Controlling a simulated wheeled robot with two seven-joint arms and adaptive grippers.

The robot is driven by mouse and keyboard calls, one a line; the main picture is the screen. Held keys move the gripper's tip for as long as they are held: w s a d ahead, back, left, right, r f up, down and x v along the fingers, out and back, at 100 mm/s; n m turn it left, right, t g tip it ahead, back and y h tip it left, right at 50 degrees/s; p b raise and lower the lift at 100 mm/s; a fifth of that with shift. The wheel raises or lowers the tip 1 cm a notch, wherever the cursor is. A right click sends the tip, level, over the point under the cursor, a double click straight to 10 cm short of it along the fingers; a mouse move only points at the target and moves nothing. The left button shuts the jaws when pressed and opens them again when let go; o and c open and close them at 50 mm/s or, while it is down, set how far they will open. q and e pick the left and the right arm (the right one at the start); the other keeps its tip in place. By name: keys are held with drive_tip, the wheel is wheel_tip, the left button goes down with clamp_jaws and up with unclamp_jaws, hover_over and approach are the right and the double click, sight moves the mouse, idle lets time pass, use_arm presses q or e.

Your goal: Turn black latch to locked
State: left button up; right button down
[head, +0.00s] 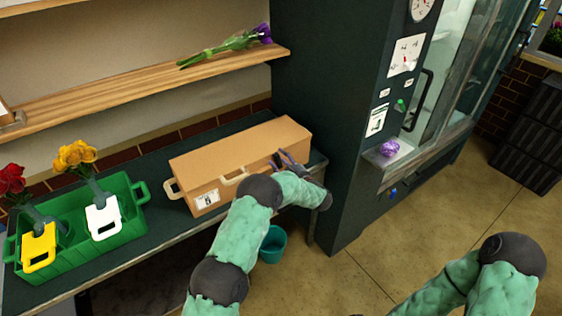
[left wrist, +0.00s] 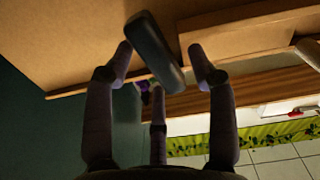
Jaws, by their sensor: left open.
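The black latch (left wrist: 155,52) is a dark bar on the tan box, slanting from upper left to lower right in the left wrist view. My left gripper (left wrist: 161,60) is open, with one finger on each side of the latch. I cannot tell if the fingers touch it. In the head view, the tan box (head: 240,150) lies on the dark bench, and my left gripper (head: 284,161) is at its front right part. The latch is not clearly visible there. My right arm shows at the lower right, but its gripper is out of view.
A green crate (head: 127,190) with flowers in vases stands left on the bench (head: 165,231). A wooden shelf (head: 120,90) above holds a wrapped purple bouquet (head: 226,46). A dark cabinet (head: 345,130) stands right of the box. A teal bucket (head: 273,246) is on the floor.

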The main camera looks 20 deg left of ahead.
use_arm(q)
clamp_jaws()
drive_tip(key=n+b, duration=0.2)
drive_tip(key=shift+s+f+n, duration=0.1)
drive_tip(key=shift+f+n, duration=0.05)
drive_tip(key=shift+n, duration=0.15)
drive_tip(key=n+b, duration=0.2)
drive_tip(key=n, duration=0.1)
drive_tip(key=shift+s+a, duration=0.15)
unclamp_jaws()
